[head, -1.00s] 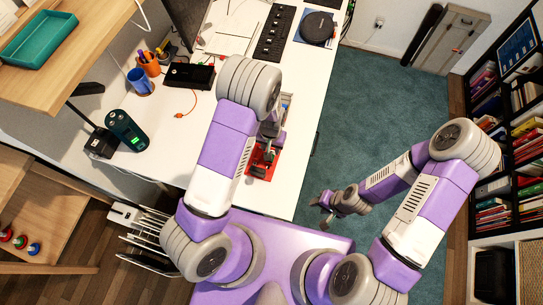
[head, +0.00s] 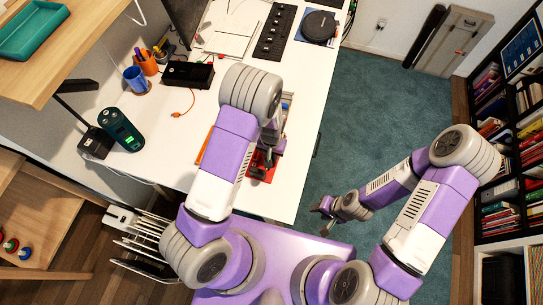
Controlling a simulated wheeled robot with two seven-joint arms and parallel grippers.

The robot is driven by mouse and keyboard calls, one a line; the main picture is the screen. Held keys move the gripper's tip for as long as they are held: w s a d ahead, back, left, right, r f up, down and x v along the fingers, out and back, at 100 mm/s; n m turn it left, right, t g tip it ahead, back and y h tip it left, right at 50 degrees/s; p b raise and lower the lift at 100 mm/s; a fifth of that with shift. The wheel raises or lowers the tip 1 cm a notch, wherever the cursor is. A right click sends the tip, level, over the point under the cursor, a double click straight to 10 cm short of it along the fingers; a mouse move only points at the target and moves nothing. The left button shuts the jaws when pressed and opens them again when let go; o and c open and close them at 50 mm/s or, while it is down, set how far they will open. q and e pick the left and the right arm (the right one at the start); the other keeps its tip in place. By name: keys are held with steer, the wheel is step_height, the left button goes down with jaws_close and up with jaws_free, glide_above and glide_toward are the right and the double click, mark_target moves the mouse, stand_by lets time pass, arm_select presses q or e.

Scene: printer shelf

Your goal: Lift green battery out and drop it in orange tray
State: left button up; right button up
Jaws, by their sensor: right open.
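My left gripper (head: 266,156) is low over a red object (head: 261,167) near the white desk's front right edge. My own arm covers most of that spot, so whether the jaws are open or hold anything cannot be seen. No green battery can be made out there. An orange strip (head: 206,146), perhaps the edge of the orange tray, shows left of my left forearm; the rest is hidden. A dark green device (head: 122,130) with a lit green display stands at the desk's left. My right gripper (head: 327,216) is open and empty, right of the desk above the floor.
A black box (head: 187,75), blue cup (head: 137,80) and orange pen cup (head: 146,62) stand on the white desk (head: 175,140). A black charger (head: 95,142) sits by the green device. A teal tray (head: 30,28) lies on the upper shelf. Bookshelves stand right.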

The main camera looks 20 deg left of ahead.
arm_select(q)
steer(key=shift+r+p, duration=2.65)
steer(key=shift+r, duration=0.85)
jaws_close()
